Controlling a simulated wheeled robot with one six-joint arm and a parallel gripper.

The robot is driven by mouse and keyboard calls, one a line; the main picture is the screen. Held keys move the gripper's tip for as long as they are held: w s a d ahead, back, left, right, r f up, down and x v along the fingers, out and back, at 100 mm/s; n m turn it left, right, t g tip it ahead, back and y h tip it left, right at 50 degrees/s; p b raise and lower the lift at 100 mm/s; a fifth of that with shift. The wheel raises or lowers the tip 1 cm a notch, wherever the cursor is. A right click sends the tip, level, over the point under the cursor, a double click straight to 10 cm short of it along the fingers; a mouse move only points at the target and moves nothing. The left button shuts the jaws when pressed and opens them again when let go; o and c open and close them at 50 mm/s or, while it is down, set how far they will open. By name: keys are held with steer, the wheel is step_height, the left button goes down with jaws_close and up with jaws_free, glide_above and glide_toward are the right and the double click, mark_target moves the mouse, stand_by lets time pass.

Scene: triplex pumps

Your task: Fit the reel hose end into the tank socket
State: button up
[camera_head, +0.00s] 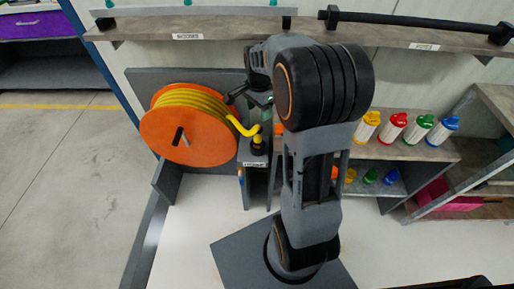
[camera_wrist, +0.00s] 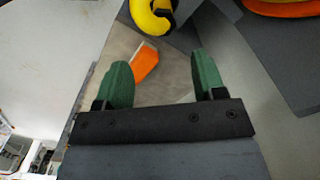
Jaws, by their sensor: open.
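The reel hose (camera_head: 191,97) is yellow and wound on an orange reel (camera_head: 183,138) at the left of the head view. Its yellow end (camera_head: 242,127) curves over and down to a black fitting (camera_head: 257,146) on top of a grey labelled stand. I cannot tell whether the end is seated there or whether this is the tank socket. My gripper (camera_head: 261,99) is above the stand, close to the hose end. In the wrist view my gripper (camera_wrist: 161,72) has its green fingers apart with nothing between them; the yellow hose bend (camera_wrist: 149,17) lies beyond the fingertips, at the top edge.
A wooden shelf (camera_head: 225,29) runs along the wall above. Several bottles with coloured caps (camera_head: 404,130) stand on a rack to the right. A grey panel stands behind the reel. An orange piece (camera_wrist: 145,62) shows below, between the fingers. The white worktop in front is mostly clear.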

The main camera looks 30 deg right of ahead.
mark_target(257, 128)
step_height(257, 128, down, 7)
steer(key=shift+b, duration=0.65)
steer(key=shift+w+f+b, duration=0.15)
steer(key=shift+f+b, duration=0.25)
steer(key=shift+f, duration=0.95)
steer(key=shift+w+f+b, duration=0.1)
steer(key=shift+f+b, duration=0.3)
steer(key=shift+f, duration=0.9)
steer(key=shift+c, duration=0.2)
steer(key=shift+r, duration=0.1)
jaws_close()
